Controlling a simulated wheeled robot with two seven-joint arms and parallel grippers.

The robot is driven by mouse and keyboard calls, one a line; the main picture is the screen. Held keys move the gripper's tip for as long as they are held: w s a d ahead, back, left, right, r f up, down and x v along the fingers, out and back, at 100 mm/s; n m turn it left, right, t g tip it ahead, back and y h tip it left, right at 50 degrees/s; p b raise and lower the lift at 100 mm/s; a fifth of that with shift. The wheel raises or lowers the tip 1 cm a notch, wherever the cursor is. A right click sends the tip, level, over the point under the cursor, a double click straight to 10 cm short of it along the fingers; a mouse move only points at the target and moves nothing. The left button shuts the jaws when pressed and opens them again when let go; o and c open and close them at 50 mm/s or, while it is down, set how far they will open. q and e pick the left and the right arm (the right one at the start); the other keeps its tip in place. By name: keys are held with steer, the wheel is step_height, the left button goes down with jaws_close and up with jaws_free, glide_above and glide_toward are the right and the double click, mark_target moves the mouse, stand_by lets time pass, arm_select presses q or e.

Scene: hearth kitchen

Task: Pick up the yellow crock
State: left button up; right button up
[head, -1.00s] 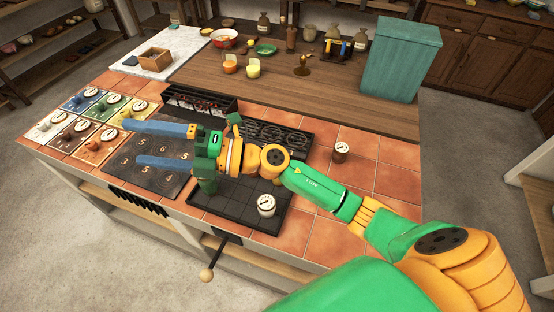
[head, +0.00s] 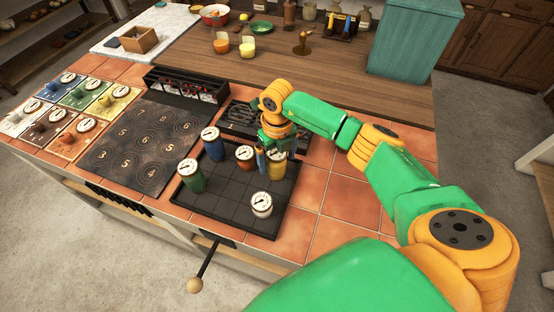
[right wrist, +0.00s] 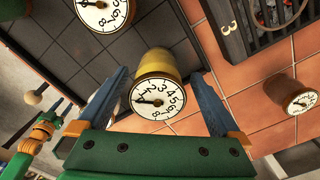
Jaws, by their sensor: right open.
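The yellow crock (head: 277,170) stands on the right part of the black gridded tray (head: 226,213), partly hidden by my right gripper. My right gripper (head: 265,160) points down at it, with one blue finger on its left side. In the right wrist view the yellow crock (right wrist: 165,68), with a white dial lid, lies between the two open fingers (right wrist: 160,78). A gap shows beside the crock at both fingers, so the jaws are not closed on it.
On the tray, an orange-brown crock (head: 244,160) stands close left of the yellow one. Blue (head: 211,147), green (head: 191,178) and white (head: 261,206) crocks stand around. A brown crock (right wrist: 283,90) stands on the tiles. A numbered dark board (head: 139,152) lies left.

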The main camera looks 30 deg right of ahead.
steer(key=shift+f, duration=0.2)
steer(key=shift+a+r, duration=0.1)
steer(key=shift+a, duration=0.05)
steer(key=shift+c, duration=0.9)
jaws_close()
steer(key=shift+r, duration=0.1)
